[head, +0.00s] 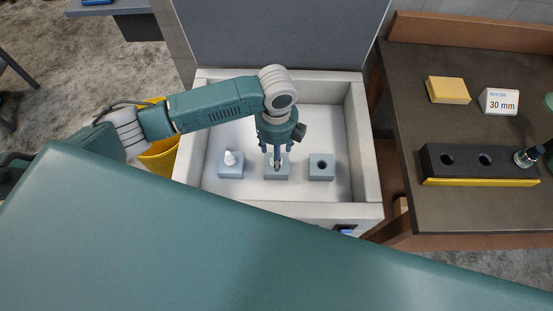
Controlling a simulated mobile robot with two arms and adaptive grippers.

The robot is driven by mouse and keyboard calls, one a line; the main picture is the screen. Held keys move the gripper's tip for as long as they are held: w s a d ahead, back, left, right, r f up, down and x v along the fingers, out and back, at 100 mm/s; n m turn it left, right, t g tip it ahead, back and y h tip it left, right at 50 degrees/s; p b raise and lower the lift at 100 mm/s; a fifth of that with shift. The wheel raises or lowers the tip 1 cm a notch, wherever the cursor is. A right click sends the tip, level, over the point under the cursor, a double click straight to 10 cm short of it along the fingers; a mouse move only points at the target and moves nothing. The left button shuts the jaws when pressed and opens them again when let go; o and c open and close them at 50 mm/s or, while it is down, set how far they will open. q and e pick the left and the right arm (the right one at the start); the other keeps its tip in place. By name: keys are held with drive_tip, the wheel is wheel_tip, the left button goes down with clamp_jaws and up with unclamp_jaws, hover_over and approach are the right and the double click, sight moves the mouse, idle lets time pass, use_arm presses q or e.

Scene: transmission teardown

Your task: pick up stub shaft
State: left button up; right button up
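My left gripper (276,163) points down over the middle grey block (277,173) in the white-walled basin. Its fingers are close together around a small dark and metallic piece at the block's top, which may be the stub shaft. The fingers hide most of that piece, and I cannot tell if they grip it. The left block (231,171) carries a small white stepped part (230,157). The right block (321,171) shows an empty round hole. My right gripper is not clearly in view.
On the right bench (472,203), a black holder (463,164) has open holes and a dark metallic cylindrical part (525,157) at its right end. A yellow bucket (160,155) stands left of the basin (356,120).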

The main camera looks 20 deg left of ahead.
use_arm(q)
drive_tip(key=shift+f, duration=2)
clamp_jaws()
drive_tip(key=shift+r, duration=0.1)
drive_tip(key=shift+r, duration=0.1)
